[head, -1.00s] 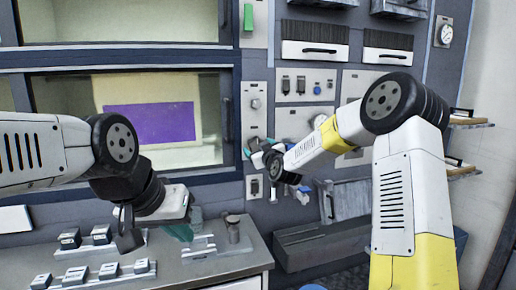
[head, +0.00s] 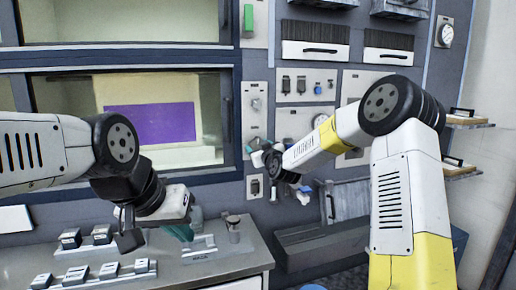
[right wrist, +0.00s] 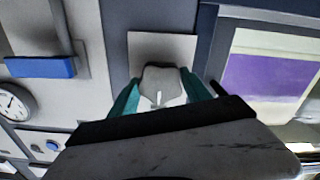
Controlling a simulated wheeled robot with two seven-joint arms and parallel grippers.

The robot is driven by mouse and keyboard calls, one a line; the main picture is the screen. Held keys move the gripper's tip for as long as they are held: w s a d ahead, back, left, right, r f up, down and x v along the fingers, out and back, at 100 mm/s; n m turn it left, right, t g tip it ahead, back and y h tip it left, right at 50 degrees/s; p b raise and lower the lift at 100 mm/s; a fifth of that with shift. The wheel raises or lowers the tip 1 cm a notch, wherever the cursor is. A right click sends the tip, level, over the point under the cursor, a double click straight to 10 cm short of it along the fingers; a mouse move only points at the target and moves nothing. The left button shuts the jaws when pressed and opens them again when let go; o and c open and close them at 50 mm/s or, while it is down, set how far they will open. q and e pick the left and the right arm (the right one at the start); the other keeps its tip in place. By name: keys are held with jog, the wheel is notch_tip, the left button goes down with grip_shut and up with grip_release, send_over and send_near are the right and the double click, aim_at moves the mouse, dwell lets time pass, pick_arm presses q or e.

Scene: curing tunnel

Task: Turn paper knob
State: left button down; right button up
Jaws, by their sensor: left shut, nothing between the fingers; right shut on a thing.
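In the right wrist view a grey lobed knob (right wrist: 162,86) with a white pointer line stands on a square pale plate (right wrist: 142,48) on the wall panel. The teal fingers of my right gripper (right wrist: 160,92) are shut on its two sides. In the head view my right gripper (head: 257,152) is at the panel just right of the lower window, and it hides the knob there. I cannot read any label on the knob. My left gripper (head: 183,232) is shut and empty, low over the grey counter.
Another knob (head: 256,103) is on the panel above my right gripper. The window (head: 150,122) with a purple sheet (head: 150,123) behind it lies to the left. Several small blocks (head: 77,275) stand on the counter (head: 185,272), with a small metal cylinder (head: 233,223) near its right end.

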jog(key=m, duration=1.3)
jog(key=shift+m, duration=0.3)
dwell(0.3)
jog(key=o, duration=1.4)
